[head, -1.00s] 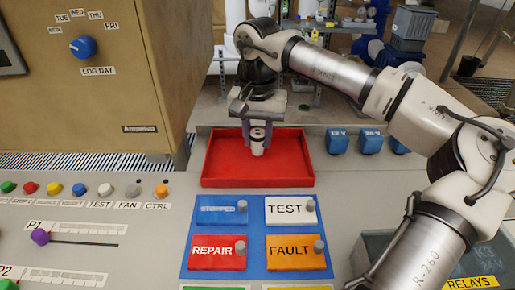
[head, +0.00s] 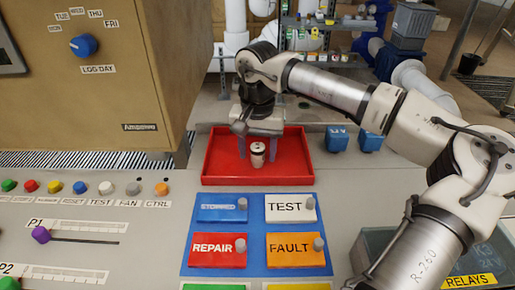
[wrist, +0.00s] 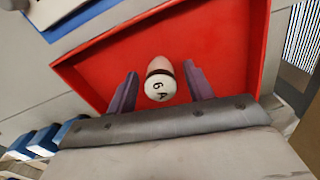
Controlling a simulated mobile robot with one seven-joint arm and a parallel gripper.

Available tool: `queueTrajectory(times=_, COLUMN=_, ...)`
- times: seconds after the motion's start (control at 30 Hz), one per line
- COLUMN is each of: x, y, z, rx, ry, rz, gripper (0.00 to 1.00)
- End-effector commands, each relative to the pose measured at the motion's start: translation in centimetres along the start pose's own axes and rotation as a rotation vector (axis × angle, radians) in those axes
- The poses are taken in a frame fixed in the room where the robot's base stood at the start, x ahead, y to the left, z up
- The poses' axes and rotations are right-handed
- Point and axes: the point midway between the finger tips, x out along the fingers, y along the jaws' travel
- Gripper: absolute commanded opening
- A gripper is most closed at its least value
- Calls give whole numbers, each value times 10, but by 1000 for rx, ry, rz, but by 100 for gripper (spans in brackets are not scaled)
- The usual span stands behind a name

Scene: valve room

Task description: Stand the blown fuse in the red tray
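The fuse (head: 257,155) is a small pale cylinder with a dark band and a white cap. It stands upright on the floor of the red tray (head: 222,172), right of its middle. In the wrist view the fuse's cap (wrist: 159,88) faces the camera and reads "6A". My gripper (head: 258,156) is open, with one finger on each side of the fuse. The wrist view shows a gap between the fuse and each finger of my gripper (wrist: 161,88).
The tray's raised red walls surround the fuse and fingers. In front lies a blue board (head: 258,228) with labelled plates and knobs. Blue relays (head: 337,140) stand to the right, and a brown cabinet (head: 110,100) rises at the left.

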Motion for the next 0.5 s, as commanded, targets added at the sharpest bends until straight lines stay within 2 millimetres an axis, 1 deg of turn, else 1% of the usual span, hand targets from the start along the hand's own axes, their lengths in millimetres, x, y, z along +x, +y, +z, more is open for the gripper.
queueTrajectory(times=0.13, x=-1, y=0, z=0, rx=0, ry=0, rz=0, gripper=52)
queueTrajectory(times=0.27, x=-7, y=0, z=0, rx=1, ry=1, rz=0, gripper=52)
queueTrajectory(times=0.37, x=-22, y=0, z=-1, rx=2, ry=3, rz=0, gripper=52)
queueTrajectory(times=0.5, x=-52, y=0, z=-1, rx=1, ry=3, rz=0, gripper=52)
